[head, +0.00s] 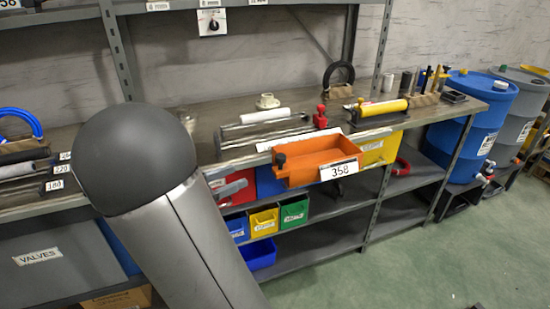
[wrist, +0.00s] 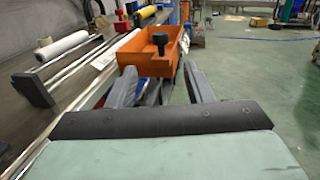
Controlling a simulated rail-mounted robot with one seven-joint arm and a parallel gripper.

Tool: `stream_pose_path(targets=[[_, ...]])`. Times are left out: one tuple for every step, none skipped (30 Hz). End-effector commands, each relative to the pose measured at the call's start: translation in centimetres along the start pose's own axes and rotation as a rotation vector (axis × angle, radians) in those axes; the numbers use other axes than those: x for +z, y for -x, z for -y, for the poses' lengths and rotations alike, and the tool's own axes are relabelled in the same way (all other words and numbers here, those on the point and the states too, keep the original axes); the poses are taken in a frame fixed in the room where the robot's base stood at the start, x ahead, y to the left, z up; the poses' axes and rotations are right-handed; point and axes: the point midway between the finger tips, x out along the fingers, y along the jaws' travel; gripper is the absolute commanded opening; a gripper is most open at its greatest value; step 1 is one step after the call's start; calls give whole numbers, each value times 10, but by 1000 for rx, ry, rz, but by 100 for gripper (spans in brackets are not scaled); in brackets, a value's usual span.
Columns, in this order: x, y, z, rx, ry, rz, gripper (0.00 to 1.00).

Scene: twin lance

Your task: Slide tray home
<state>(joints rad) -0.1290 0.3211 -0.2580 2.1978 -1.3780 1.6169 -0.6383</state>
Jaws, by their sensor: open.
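The orange tray (head: 318,160) hangs at the front edge of the bench in the head view, with a white label reading 358 on its front. It also shows in the wrist view (wrist: 146,62), straight ahead. A black knob (head: 281,160) stands at its near end; in the wrist view the knob (wrist: 160,42) appears between and beyond my fingers. My gripper (wrist: 158,72) is open and empty, its two grey fingers apart and pointing at the tray's near end. Whether the fingertips touch the tray, I cannot tell. My arm link hides part of the bench in the head view.
On the bench (head: 215,112) lie metal rods with a white roll (head: 265,116), a red knobbed part (head: 321,117) and a yellow cylinder (head: 384,109). Coloured bins (head: 264,222) sit below. The green floor (head: 420,250) in front is open.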

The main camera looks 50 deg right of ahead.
Motion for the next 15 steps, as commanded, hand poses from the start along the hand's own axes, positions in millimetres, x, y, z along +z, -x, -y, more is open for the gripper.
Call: stream_pose_path(targets=[[-1,-12,1,-6,-1,0,46],[-1,-19,1,-6,-1,-1,46],[-1,-28,1,-6,-1,0,46],[-1,-34,2,-6,-1,-2,46],[-1,-41,1,-5,-1,-1,46],[-1,-50,2,-7,-2,-2,46],[-1,-57,2,-5,-2,-2,46],[-1,-63,2,-6,-1,-2,46],[-1,-72,1,-5,-2,-2,46],[-1,-79,2,-6,-2,-2,46],[-1,-85,2,-6,-2,-2,46],[-1,-93,2,-5,-2,-2,46],[-1,-99,2,-5,-2,-2,46],[-1,-105,1,-5,-2,-3,46],[-1,-112,2,-6,-3,-2,46]])
